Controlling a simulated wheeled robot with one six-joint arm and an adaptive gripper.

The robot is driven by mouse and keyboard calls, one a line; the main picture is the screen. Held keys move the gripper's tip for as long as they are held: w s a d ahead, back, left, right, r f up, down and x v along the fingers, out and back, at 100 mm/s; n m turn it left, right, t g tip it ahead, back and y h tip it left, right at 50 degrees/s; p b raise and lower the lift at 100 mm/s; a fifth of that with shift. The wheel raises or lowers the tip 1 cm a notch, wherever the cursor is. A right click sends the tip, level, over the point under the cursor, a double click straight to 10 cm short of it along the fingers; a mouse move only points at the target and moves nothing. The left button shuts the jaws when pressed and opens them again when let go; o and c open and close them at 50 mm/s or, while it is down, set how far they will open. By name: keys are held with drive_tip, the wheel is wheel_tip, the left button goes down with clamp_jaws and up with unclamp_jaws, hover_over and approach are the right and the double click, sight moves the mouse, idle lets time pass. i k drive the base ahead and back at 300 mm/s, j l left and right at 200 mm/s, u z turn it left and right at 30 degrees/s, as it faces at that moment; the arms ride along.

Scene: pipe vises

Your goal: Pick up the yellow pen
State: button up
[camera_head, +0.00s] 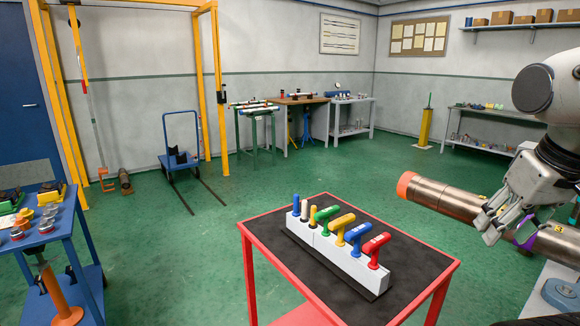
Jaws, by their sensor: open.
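A small upright yellow item (313,215), which looks like the yellow pen, stands in a white rack (335,262) on a red-framed table with a black top (276,284). Its lower part is inside the rack. A blue upright item (296,205) and a dark-and-white one (304,210) stand left of it. A green T-shaped handle (326,214) is just right of it. My gripper (499,224) is open at the right of the picture, well apart from the rack. It appears empty, in front of a pipe.
Yellow (342,222), blue (359,234) and red (376,243) T-handles fill the rack's right part. The metal pipe (440,196) with an orange end stretches from my gripper toward the table. A blue bench (55,225) stands at left. Green floor is clear behind the table.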

sight(313, 225)
drive_tip(key=k+j, duration=0.15)
drive_tip(key=j, duration=0.25)
drive_tip(key=k+j+z, duration=0.15)
drive_tip(key=j, duration=0.2)
drive_tip(key=k+j, duration=0.2)
drive_tip(key=j, duration=0.2)
drive_tip(key=i+j+z, duration=0.15)
drive_tip(key=j, duration=0.45)
drive_tip(key=j+z, duration=0.15)
drive_tip(key=j, duration=0.45)
drive_tip(key=i+j+z, duration=0.1)
drive_tip(key=i+j, duration=0.2)
drive_tip(key=i, duration=0.2)
drive_tip(key=i+j+z, duration=0.1)
drive_tip(key=i+j, duration=0.2)
drive_tip(key=i, duration=0.2)
